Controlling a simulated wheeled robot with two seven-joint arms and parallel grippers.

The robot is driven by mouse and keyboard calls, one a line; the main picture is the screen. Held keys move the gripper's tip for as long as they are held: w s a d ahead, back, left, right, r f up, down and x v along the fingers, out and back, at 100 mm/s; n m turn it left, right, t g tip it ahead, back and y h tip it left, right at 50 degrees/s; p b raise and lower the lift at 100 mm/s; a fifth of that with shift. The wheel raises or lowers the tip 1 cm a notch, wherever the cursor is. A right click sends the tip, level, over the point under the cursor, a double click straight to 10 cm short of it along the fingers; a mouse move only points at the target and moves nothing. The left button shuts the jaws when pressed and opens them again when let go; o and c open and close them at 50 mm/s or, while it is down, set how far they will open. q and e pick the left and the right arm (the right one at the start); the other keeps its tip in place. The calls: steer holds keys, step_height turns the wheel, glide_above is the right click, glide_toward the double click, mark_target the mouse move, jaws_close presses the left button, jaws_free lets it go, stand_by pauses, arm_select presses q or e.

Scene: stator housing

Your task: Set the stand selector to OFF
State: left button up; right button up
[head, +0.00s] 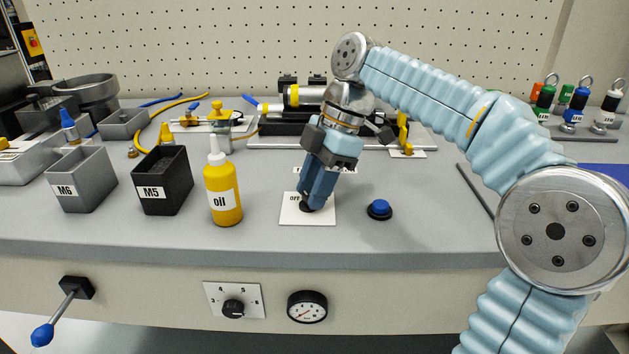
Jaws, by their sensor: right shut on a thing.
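The stand selector is a dark knob (304,205) on a white plate (318,215) on the bench top, with "OFF" printed at the plate's upper left. My right gripper (309,204) points down over the plate, its fingers shut on the knob. The fingers hide most of the knob and the middle of the plate, so I cannot tell which way the knob points. A second white label behind the plate is partly covered by the gripper. My left gripper is not in the head view.
A blue push button (379,209) stands just right of the plate, and a yellow oil bottle (222,190) to its left. Black M5 (163,182) and grey M6 (82,181) bins stand further left. A numbered dial (233,307) and a gauge (307,307) are on the bench front.

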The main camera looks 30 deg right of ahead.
steer(key=shift+w+n+g, duration=0.2)
steer(key=shift+n+g, duration=0.4)
steer(key=shift+n, duration=1)
steer(key=o, duration=1)
steer(key=shift+o, duration=0.2)
